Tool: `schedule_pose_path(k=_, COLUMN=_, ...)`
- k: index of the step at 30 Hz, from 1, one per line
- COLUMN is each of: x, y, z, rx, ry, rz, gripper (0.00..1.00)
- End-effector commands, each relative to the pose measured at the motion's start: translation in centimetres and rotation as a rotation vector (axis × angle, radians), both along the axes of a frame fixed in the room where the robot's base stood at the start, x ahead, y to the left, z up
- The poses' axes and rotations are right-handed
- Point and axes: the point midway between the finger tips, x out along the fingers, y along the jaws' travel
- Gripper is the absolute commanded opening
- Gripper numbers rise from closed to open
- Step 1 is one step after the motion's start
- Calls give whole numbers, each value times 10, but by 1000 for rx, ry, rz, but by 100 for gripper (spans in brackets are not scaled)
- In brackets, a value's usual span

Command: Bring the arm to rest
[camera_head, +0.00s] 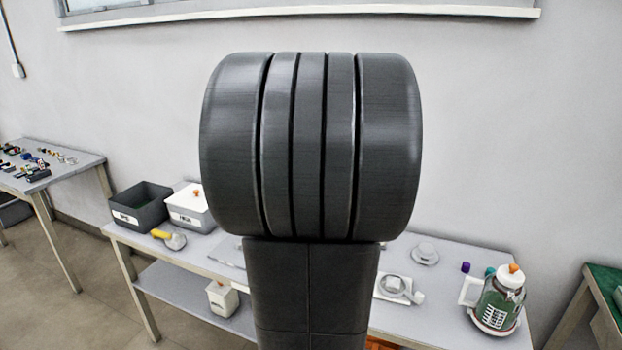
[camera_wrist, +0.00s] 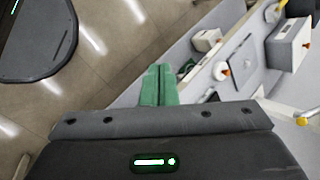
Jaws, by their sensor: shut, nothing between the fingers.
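My gripper (camera_wrist: 160,70) shows in the wrist view. Its two green fingers lie together with nothing between them, pointing out over the floor beside the workbench. The gripper touches nothing that I can see. In the head view my dark arm link stands upright in the middle and hides the centre of the workbench (camera_head: 456,306). My gripper does not show in that view.
On the workbench stand a dark grey bin (camera_head: 142,207), a white bin (camera_head: 190,212), a yellow-handled tool (camera_head: 170,240) and a canister (camera_head: 496,302). A white container (camera_head: 222,298) sits on the lower shelf. Side tables stand left (camera_head: 70,168) and right (camera_head: 606,284).

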Motion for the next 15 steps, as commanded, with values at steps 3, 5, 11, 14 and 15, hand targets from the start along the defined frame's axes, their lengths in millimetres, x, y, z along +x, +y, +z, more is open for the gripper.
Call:
schedule_pose_path(k=3, x=14, y=4, z=4, rx=3, ry=-28, rz=-30, gripper=0)
schedule_pose_path(k=5, x=19, y=6, z=6, rx=7, ry=-38, rz=-44, gripper=0)
schedule_pose_path(k=11, x=31, y=8, z=9, rx=10, ry=-60, rz=-74, gripper=0)
schedule_pose_path(k=14, x=32, y=9, z=10, rx=12, ry=-62, rz=-78, gripper=0)
schedule_pose_path(k=15, x=32, y=9, z=10, rx=12, ry=-63, rz=-79, gripper=0)
